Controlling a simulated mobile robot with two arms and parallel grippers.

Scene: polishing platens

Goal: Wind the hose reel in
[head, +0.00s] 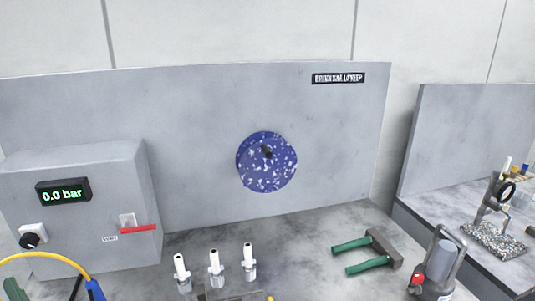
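A round blue disc with white speckles (268,172) is mounted on the upright grey panel, and looks like the hose reel. A small dark knob or crank (266,151) sticks out near its upper middle. No hose is visible on the disc. A yellow hose (45,256) curves across the lower left corner, with a blue end piece (95,289) cut off by the bottom edge. Whether it belongs to the reel cannot be seen. Neither of my grippers is in view.
A grey box with a "0.0 bar" display (63,191), black knob (30,240) and red lever (138,228) stands at left. Several white-topped fittings (215,262), green-handled tool (362,256) and grey canister (438,266) stand or lie on the bench. Bench below the disc is clear.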

